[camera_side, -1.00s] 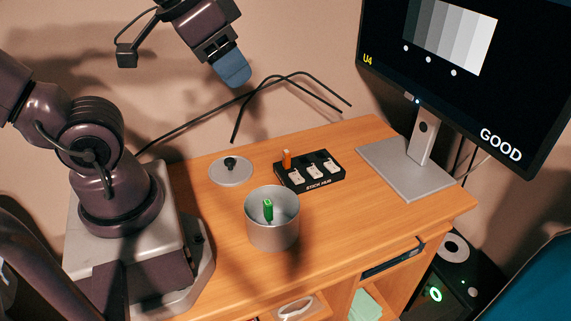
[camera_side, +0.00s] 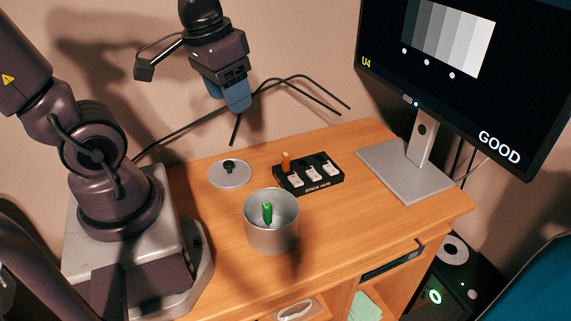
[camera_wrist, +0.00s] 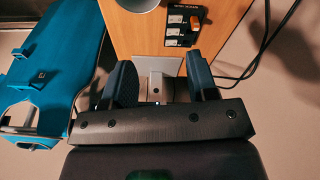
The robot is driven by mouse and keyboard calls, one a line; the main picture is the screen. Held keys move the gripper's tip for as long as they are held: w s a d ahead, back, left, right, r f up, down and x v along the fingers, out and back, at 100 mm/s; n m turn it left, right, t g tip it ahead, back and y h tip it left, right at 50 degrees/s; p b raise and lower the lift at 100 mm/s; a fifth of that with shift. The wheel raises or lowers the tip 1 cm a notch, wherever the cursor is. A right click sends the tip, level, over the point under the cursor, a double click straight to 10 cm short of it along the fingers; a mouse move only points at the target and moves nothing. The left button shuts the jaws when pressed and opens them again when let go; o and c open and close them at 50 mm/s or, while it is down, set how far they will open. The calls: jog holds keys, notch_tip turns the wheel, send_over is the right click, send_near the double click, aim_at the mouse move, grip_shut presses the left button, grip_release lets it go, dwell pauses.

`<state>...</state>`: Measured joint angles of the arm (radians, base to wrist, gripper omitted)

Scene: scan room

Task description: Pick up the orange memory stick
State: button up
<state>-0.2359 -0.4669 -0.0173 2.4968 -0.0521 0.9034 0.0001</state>
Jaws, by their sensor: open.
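The orange memory stick (camera_side: 286,161) stands upright in the back left slot of the black stick hub (camera_side: 318,185) on the wooden desk. In the wrist view the orange stick (camera_wrist: 195,22) shows at the edge of the hub (camera_wrist: 180,42), near the top of the picture. My gripper (camera_side: 238,106) hangs in the air above and behind the hub, well apart from the stick. In the wrist view its two blue fingers are spread with nothing between them, so my gripper (camera_wrist: 160,85) is open and empty.
A metal pot (camera_side: 271,237) holding a green stick (camera_side: 267,213) stands in front of the hub. A round lid (camera_side: 230,173) lies left of the hub. A monitor (camera_side: 465,75) on a grey stand (camera_side: 405,172) stands at the right. Black cables (camera_side: 190,125) run behind the desk.

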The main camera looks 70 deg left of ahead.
notch_tip(320, 180, down, 6)
jog(key=s+n+g+h, duration=0.1)
jog(key=n+g+h, duration=0.2)
jog(key=n, duration=0.1)
jog(key=n+t+y, duration=0.3)
jog(key=n+t, duration=1.6)
jog(key=n, duration=1.1)
send_over(282, 159)
jog(key=s, duration=0.5)
notch_tip(282, 159, down, 12)
jog(key=shift+m, duration=0.3)
jog(key=f, duration=0.8)
jog(key=shift+d+f, duration=0.15)
jog(key=shift+d, duration=0.05)
jog(key=shift+w+r, duration=0.2)
jog(key=shift+w, duration=0.55)
jog(key=shift+w+a, duration=0.1)
jog(key=shift+w, duration=2.95)
jog(key=shift+c, duration=0.4)
